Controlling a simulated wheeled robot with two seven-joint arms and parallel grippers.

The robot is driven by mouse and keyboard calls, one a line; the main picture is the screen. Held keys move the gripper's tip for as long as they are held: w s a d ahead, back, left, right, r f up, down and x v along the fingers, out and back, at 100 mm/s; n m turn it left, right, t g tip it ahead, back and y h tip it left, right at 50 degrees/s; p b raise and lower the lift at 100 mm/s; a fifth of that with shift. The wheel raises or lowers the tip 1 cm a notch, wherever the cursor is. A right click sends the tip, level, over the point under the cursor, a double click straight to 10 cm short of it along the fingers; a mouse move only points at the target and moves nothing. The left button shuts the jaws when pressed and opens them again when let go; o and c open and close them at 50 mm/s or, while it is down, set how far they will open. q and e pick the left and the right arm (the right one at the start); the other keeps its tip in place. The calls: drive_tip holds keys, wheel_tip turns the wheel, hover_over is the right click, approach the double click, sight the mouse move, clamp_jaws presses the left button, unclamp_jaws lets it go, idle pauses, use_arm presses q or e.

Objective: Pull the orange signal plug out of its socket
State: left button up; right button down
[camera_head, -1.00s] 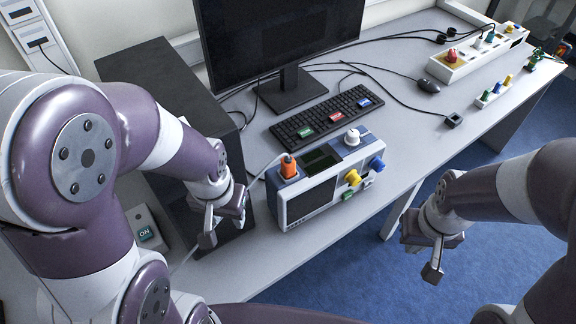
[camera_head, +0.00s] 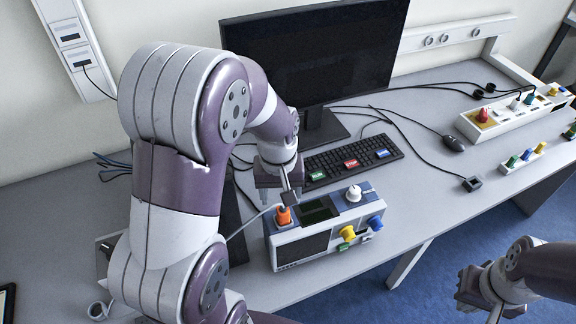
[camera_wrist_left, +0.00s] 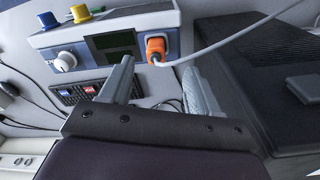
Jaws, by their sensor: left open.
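The orange signal plug (camera_head: 283,215) sits in its socket on the top left of the grey-blue test device (camera_head: 300,248), with a grey cable running from it. In the left wrist view the plug (camera_wrist_left: 156,46) is seated in the device (camera_wrist_left: 60,39), beyond the fingertips. My left gripper (camera_head: 287,196) is open and empty, just above and behind the plug in the head view. In the left wrist view its two fingers (camera_wrist_left: 160,80) are apart with the plug past the gap between them. My right gripper (camera_head: 493,308) is off the table's front edge at lower right; its jaws are unclear.
A keyboard (camera_head: 350,160) with coloured tags lies behind the device, before the monitor (camera_head: 315,55). The device also carries a white knob (camera_head: 354,193), a yellow knob (camera_head: 347,233) and a blue knob (camera_head: 374,222). A mouse (camera_head: 453,143) and connector strips (camera_head: 490,122) are to the right.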

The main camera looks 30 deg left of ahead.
sight(283, 209)
use_arm(q)
drive_tip(key=f+n, duration=0.1)
drive_tip(key=f, duration=0.2)
drive_tip(key=w+f+n+p, duration=0.1)
drive_tip(key=f, duration=0.3)
drive_tip(key=w+f+n, duration=0.1)
drive_tip(key=f, duration=0.3)
drive_tip(key=shift+w+a+n+g, duration=0.1)
drive_tip(key=shift+a+n+g, duration=0.15)
drive_tip(key=shift+n+g, duration=0.05)
use_arm(e)
drive_tip(key=shift+w+d+r, duration=0.1)
drive_tip(key=shift+d+r, duration=0.05)
drive_tip(key=shift+r, duration=0.35)
drive_tip(key=shift+w+d+r, duration=0.1)
drive_tip(key=shift+r, duration=0.4)
use_arm(q)
clamp_jaws()
drive_tip(key=shift+r+p, duration=0.1)
drive_tip(key=shift+p, duration=0.2)
use_arm(e)
drive_tip(key=shift+r, duration=0.1)
